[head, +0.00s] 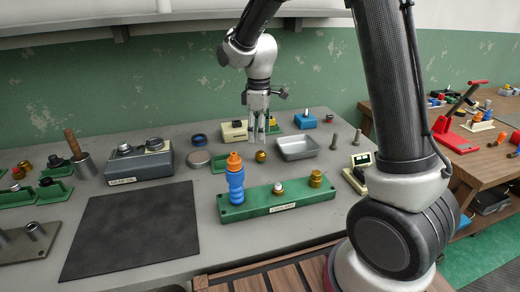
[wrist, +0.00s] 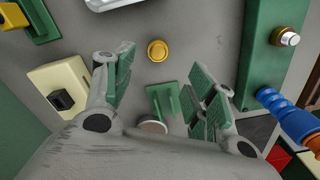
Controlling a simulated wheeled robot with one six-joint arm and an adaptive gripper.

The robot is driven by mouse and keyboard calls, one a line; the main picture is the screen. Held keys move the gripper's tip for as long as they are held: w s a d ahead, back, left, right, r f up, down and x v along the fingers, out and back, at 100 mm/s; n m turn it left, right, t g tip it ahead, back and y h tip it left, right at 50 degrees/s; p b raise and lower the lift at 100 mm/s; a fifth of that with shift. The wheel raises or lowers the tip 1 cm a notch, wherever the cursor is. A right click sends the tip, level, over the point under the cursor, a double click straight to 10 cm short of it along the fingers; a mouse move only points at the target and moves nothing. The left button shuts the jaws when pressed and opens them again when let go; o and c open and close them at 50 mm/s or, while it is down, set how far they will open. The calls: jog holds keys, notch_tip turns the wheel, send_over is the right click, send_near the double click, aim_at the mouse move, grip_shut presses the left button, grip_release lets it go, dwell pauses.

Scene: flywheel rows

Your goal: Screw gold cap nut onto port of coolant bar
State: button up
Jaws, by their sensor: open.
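A small gold cap nut (head: 261,156) lies loose on the grey bench, behind the coolant bar. In the wrist view the gold cap nut (wrist: 157,50) sits beyond the gap between my fingers. The green coolant bar (head: 240,210) carries a blue hose with an orange nozzle (head: 236,178) at its left end. A bare silver port (head: 277,187) stands at its middle, and a gold cap (head: 316,179) sits at its right end. The port (wrist: 287,37) also shows in the wrist view. My gripper (head: 257,138) is open and empty, pointing down above the bench near the nut.
A metal tray (head: 297,148) lies right of the nut. A green bracket (wrist: 164,103), a grey disc (head: 198,158) and a cream box with a black knob (wrist: 58,90) are close by. A dark mat (head: 130,230) covers the front left.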

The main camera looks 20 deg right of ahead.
aim_at(261, 152)
jog(key=shift+w+a+n, duration=0.1)
jog(key=shift+n, duration=0.4)
jog(key=shift+f, duration=0.2)
jog(key=f, duration=0.7)
jog(key=shift+d+f, duration=0.25)
jog(key=shift+d, duration=0.1)
jog(key=shift+c, duration=0.3)
jog(key=c, duration=1.1)
